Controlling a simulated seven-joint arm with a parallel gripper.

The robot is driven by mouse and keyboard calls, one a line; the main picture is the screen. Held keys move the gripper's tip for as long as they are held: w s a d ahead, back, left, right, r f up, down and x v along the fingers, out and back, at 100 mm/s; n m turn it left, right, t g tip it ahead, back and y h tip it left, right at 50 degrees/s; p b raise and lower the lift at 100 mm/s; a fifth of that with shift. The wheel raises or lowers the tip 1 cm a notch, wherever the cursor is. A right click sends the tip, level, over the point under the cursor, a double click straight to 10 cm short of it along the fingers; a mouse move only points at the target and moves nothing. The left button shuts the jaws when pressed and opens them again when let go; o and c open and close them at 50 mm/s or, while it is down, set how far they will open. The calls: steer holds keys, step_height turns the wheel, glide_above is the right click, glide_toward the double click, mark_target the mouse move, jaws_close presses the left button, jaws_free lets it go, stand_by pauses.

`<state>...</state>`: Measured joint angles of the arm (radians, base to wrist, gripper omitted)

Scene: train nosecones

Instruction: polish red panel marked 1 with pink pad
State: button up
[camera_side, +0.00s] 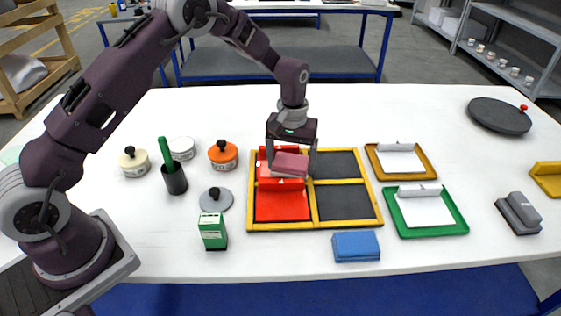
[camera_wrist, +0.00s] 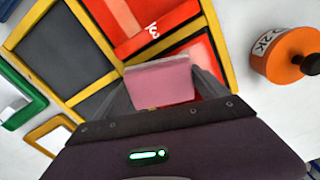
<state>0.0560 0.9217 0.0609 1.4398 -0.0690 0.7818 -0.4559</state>
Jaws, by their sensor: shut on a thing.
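My gripper (camera_side: 290,150) is shut on the pink pad (camera_side: 290,165), which also shows between the fingers in the wrist view (camera_wrist: 160,83). The pad is over the far-left red panel (camera_side: 264,169) of the yellow frame. I cannot tell whether it touches. This panel shows beside the pad in the wrist view (camera_wrist: 201,58), with a paler patch; the pad and gripper hide much of it, and I see no number on it. The near-left red panel (camera_side: 283,208) carries a white mark in the wrist view (camera_wrist: 153,30) that looks like a 3.
The yellow frame (camera_side: 317,224) has dark panels on its right. Left of it stand an orange tin (camera_side: 223,155), a grey lidded disc (camera_side: 216,199) and a green box (camera_side: 213,231). A blue pad (camera_side: 356,246) lies in front; a green tray (camera_side: 463,224) is to the right.

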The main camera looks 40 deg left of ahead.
mark_target(259, 172)
steer(key=shift+w+d, duration=0.85)
steer(key=shift+s+a, duration=3.6)
steer(key=shift+s+a+r, duration=0.15)
step_height(259, 172, up, 8)
